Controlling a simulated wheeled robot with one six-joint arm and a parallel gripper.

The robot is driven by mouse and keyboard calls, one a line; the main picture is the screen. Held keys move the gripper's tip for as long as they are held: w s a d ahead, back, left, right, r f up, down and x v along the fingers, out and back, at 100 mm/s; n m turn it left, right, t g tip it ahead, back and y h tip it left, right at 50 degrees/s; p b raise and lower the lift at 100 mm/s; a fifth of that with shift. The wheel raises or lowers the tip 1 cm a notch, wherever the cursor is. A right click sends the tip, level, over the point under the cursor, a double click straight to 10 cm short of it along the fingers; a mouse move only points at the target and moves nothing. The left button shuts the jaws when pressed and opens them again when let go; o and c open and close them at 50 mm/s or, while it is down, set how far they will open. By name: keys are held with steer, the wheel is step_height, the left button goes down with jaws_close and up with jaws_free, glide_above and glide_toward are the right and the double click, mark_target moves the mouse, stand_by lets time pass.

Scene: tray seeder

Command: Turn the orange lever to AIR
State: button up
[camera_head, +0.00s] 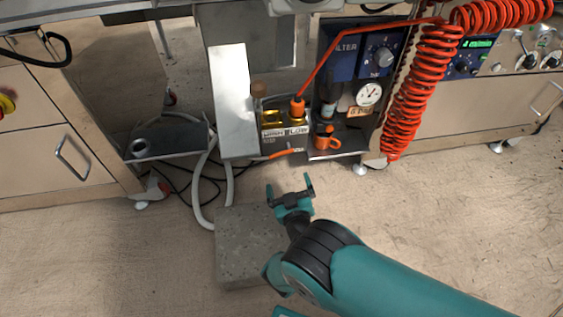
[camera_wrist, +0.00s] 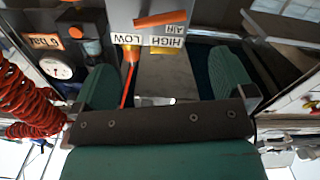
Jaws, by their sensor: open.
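The orange lever (camera_head: 284,153) sticks out low at the front of the valve box (camera_head: 271,140) marked HIGH and LOW. In the wrist view the lever (camera_wrist: 160,20) lies as a slanted orange bar near the top edge, beside an upside-down, partly readable label (camera_wrist: 178,31). I cannot read the lever's setting for certain. My gripper (camera_head: 289,187) is open and empty, below and in front of the lever, apart from it. In the wrist view its two teal fingers (camera_wrist: 166,75) are spread wide with the lever beyond them.
A grey block (camera_head: 243,250) stands on the floor under my gripper. A metal plate (camera_head: 232,105) stands left of the box.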

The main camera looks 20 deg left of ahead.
mark_target(281, 153)
steer(key=b+x, duration=0.6)
steer(key=x, duration=0.6)
steer(key=shift+d, duration=0.1)
steer(key=shift+c, duration=0.5)
